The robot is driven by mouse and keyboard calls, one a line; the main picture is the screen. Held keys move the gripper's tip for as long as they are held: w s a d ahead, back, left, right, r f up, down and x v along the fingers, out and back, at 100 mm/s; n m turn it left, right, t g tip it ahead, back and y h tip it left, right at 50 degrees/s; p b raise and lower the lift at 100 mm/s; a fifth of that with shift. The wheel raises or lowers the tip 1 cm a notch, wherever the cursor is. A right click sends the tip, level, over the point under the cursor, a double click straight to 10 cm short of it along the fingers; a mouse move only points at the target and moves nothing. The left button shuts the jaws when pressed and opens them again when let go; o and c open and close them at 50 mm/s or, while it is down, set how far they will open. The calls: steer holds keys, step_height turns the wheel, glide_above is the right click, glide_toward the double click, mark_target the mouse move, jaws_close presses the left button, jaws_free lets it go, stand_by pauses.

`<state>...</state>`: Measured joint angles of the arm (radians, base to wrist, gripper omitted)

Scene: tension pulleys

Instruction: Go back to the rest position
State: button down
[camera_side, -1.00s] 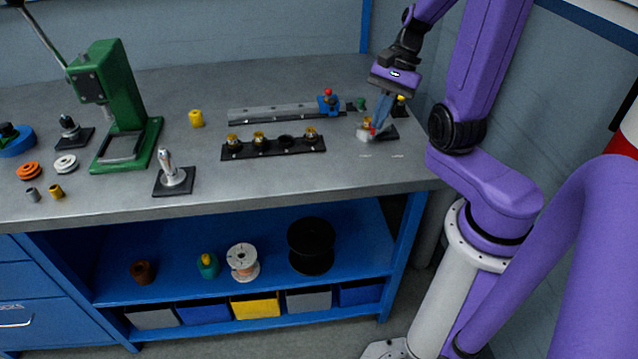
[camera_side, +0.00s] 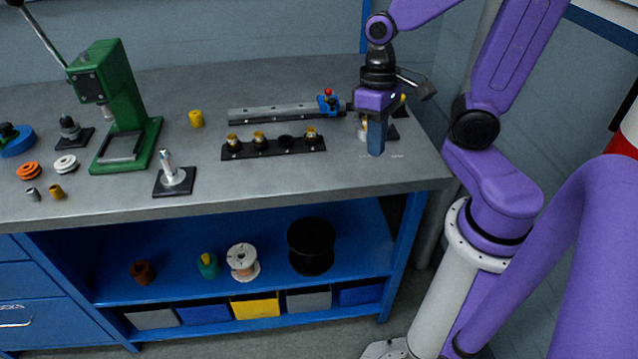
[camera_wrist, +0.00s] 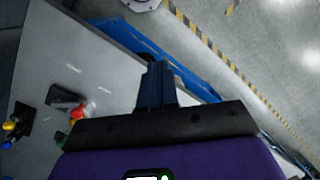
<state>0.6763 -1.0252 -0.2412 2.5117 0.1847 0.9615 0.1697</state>
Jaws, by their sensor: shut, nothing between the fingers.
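My gripper (camera_side: 376,150) points down over the right end of the grey workbench (camera_side: 330,182), near its front right corner. Its blue fingers are closed together with nothing between them. In the wrist view my gripper (camera_wrist: 156,68) shows its dark fingers together, over the bench edge as seen from above. A small fixture with a brass-coloured part (camera_side: 364,126) stands just behind and left of the fingers, partly hidden by them. I cannot tell the exact gap between fingertips and bench top.
A black strip with several brass pulleys (camera_side: 272,148) lies left of my gripper, with a grey rail and blue clamp (camera_side: 328,101) behind it. A green press (camera_side: 118,100) and a metal post on a black base (camera_side: 173,176) stand further left. The bench front right is clear.

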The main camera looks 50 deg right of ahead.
steer(key=s+a+r+n+t+h, duration=0.1)
steer(key=s+a+n, duration=0.4)
steer(key=s+n, duration=0.3)
steer(key=shift+s+a+n+t, duration=0.15)
steer(key=shift+n+t, duration=0.25)
steer(key=shift+n, duration=1.5)
